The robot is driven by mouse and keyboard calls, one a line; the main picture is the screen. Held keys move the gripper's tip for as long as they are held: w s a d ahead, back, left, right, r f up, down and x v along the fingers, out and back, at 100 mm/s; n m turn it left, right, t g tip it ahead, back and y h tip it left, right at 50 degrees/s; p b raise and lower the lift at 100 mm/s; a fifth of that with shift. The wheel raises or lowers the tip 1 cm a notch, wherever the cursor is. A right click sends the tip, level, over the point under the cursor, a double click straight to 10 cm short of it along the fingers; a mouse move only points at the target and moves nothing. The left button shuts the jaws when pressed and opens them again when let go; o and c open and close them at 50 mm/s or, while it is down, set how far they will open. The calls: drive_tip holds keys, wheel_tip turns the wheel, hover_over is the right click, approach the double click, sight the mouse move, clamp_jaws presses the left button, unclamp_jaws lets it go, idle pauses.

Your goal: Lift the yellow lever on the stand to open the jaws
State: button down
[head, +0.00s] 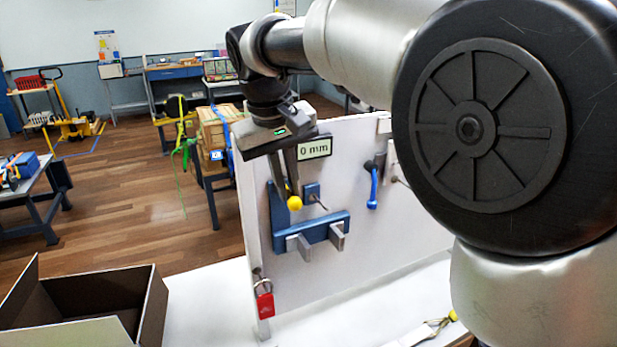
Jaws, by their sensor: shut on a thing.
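The yellow lever knob (294,203) is a small ball on the front of the white upright panel (350,270). My gripper (288,196) points down at it, and its fingers are shut on the knob; they hide part of it and most of the lever's arm. Below the knob is a blue bracket (317,230) with two grey jaws, a left one (299,246) and a right one (338,236). A small sign (314,148) above the lever reads "0 mm".
A blue-handled lever (373,188) hangs on the panel to the right. A red padlock (264,300) hangs at the panel's lower left edge. An open brown box (155,310) stands at the front left. My arm hides the right side. The white tabletop (210,300) is clear between box and panel.

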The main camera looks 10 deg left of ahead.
idle(0.4)
drive_tip(key=c, duration=1.8)
unclamp_jaws()
drive_tip(key=shift+c, duration=0.2)
drive_tip(key=v, duration=1.7)
drive_tip(key=shift+r, duration=0.15)
drive_tip(key=shift+d, duration=0.1)
drive_tip(key=s+d+f+m, duration=0.1)
drive_tip(key=d+f+m, duration=0.1)
drive_tip(key=d, duration=0.9)
drive_tip(key=s+d+f+m+t, duration=0.1)
drive_tip(key=s+d+f+m, duration=0.1)
drive_tip(key=s+d+f, duration=0.5)
drive_tip(key=s+d+f+m+t, duration=0.1)
drive_tip(key=s+d+f+m, duration=0.1)
drive_tip(key=s+d+f, duration=0.6)
wheel_tip(320, 180, down, 5)
drive_tip(key=shift+d+r+m+t+y, duration=0.15)
drive_tip(key=shift+d+m+t+y, duration=0.2)
drive_tip(key=shift+d, duration=0.75)
